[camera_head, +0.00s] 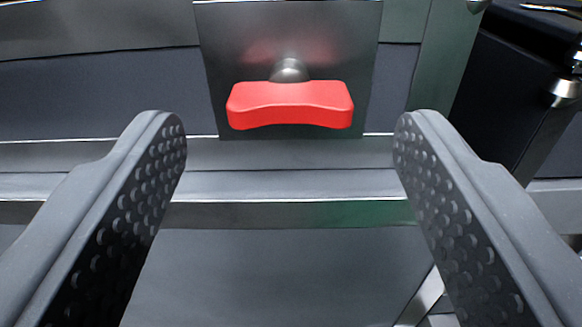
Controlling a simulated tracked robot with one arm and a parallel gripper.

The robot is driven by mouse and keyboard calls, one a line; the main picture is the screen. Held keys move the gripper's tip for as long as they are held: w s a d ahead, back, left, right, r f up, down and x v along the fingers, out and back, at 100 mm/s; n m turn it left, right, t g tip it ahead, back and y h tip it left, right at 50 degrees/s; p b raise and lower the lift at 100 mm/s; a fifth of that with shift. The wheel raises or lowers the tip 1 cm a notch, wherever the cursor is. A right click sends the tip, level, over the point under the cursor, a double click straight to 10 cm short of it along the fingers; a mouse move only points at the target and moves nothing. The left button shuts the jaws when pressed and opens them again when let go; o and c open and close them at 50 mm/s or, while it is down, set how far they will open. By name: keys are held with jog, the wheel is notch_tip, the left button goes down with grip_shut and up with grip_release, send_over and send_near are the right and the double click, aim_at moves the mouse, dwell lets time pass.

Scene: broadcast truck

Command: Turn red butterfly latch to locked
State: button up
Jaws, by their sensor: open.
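The red butterfly latch (290,104) is a wide red handle on a round metal stub, in the upper middle of the view. Its long side lies level, left to right. It sits on a grey metal plate (228,45). My gripper (290,135) is open, with one dark studded finger at each side of the picture. The latch shows between and beyond the fingertips, nearly centred. Neither finger touches it. No marking for locked or unlocked is visible.
Grey metal rails (300,184) run across below the plate. A dark case (515,75) with metal fittings stands at the upper right. A flat grey panel (280,270) fills the lower middle. The space between my fingers is empty.

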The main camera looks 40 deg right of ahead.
jog(key=p+v, duration=0.2)
jog(key=v, duration=0.9)
jog(key=shift+s, duration=0.1)
jog(key=w+a+r+t+y+p, duration=0.1)
jog(key=w+a+r+y, duration=0.2)
jog(key=r, duration=0.5)
jog(key=w+r+y, duration=0.2)
jog(key=w+r, duration=0.2)
jog(key=r, duration=0.3)
jog(key=w+a+r+t+y+p, duration=0.1)
jog(key=w+a+r+y, duration=0.2)
jog(key=r, duration=0.5)
jog(key=s+d+r+n+y, duration=0.1)
jog(key=s+r+n+y, duration=0.15)
jog(key=r, duration=0.65)
jog(key=s+d+r+n+y, duration=0.1)
jog(key=r+y, duration=0.2)
jog(key=r, duration=0.7)
jog(key=s+d+r+n+h+p, duration=0.1)
jog(key=s+d+r+n, duration=0.1)
jog(key=s+d+r, duration=0.4)
jog(key=s+d+r+n+g+h+p, duration=0.1)
jog(key=s+d+r+n+h, duration=0.1)
jog(key=s+d+r, duration=0.4)
jog(key=s+r, duration=0.5)
jog(key=s, duration=0.3)
jog(key=shift+d+r, duration=0.25)
jog(key=shift+d, duration=0.1)
